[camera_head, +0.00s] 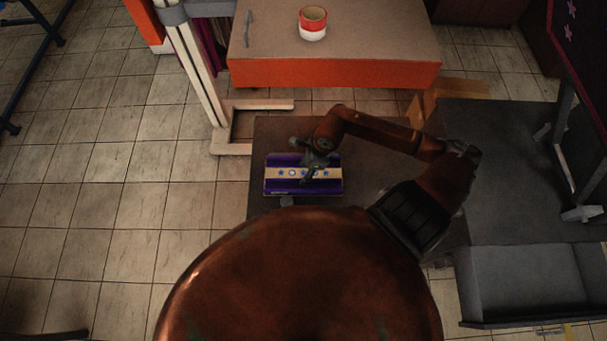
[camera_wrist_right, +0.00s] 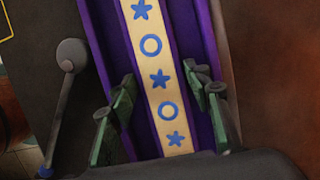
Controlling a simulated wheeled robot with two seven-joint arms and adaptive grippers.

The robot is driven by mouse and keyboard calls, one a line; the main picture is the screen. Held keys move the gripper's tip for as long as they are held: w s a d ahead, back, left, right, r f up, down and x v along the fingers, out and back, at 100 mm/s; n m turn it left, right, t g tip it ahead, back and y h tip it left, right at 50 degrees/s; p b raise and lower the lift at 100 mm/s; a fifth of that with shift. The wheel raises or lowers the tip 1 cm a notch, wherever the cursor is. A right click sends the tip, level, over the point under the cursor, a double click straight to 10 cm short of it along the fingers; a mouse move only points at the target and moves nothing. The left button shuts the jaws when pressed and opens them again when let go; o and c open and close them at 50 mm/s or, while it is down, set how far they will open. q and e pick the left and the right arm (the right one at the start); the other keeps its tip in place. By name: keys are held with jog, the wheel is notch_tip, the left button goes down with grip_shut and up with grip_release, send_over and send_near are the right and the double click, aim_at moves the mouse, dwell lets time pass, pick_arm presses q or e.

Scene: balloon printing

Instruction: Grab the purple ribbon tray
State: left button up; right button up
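The purple ribbon tray (camera_head: 274,186) lies on the dark table in the head view, with a cream ribbon strip of blue stars and rings along its middle. My right gripper (camera_head: 313,168) is over the tray's middle and hides part of it. In the right wrist view, the tray (camera_wrist_right: 209,125) runs from top to bottom. There, the right gripper's fingers (camera_wrist_right: 160,88) are spread apart, one on each side of the cream strip. I cannot tell whether they touch the tray. My left gripper is not in view.
A grey open box (camera_head: 525,280) is at the lower right. A pale frame (camera_head: 200,75) stands at the left.

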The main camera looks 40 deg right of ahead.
jog(key=c, duration=0.9)
jog(key=shift+c, duration=0.5)
jog(key=shift+r, duration=0.1)
